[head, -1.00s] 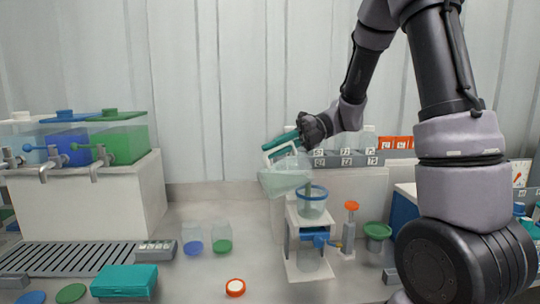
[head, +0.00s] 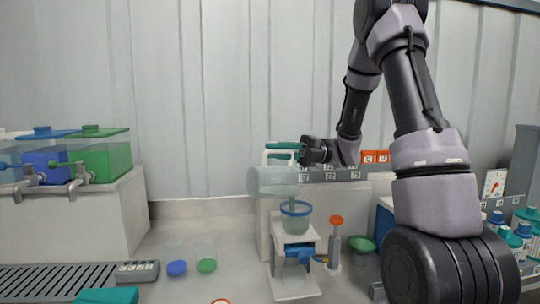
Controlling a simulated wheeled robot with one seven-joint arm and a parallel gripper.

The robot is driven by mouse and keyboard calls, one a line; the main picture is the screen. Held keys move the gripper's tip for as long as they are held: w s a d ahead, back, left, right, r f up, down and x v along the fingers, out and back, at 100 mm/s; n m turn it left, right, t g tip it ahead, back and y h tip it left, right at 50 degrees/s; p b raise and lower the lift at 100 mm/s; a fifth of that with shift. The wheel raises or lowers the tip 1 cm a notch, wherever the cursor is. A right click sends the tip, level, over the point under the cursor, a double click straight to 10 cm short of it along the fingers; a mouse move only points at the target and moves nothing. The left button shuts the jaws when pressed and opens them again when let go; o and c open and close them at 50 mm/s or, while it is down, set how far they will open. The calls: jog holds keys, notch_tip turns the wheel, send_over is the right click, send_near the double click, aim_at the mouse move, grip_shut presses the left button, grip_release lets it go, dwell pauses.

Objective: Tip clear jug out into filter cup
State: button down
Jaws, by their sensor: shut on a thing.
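The clear jug (head: 268,181) is on its side in the air, tipped toward the right, with its pale handle (head: 265,157) uppermost. My gripper (head: 283,147), with teal fingers, is shut on the handle from the right. The filter cup (head: 295,221), clear with a blue rim, stands upright on a white stand below the jug's right end. A thin greyish streak (head: 293,203) shows between the jug's right end and the cup; it looks like a pour, but is faint. How much either holds cannot be told.
A blue valve (head: 298,252) sits on the stand (head: 294,288) under the cup. An orange-topped cylinder (head: 336,240) and a green funnel (head: 361,245) are close at right. Small blue- and green-lidded jars (head: 206,264) stand left. A numbered rack (head: 335,175) lies behind.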

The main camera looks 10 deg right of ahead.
jog(key=shift+w+d+r+g+y, duration=0.15)
jog(key=shift+w+d+r+y, duration=0.05)
jog(key=shift+d+y, duration=0.5)
jog(key=shift+w+d+r+g+y, duration=0.2)
jog(key=shift+d+y, duration=0.3)
jog(key=shift+d, duration=0.3)
jog(key=shift+w+d+r+y, duration=0.1)
jog(key=shift+w+d+y, duration=0.15)
jog(key=shift+d+y, duration=0.7)
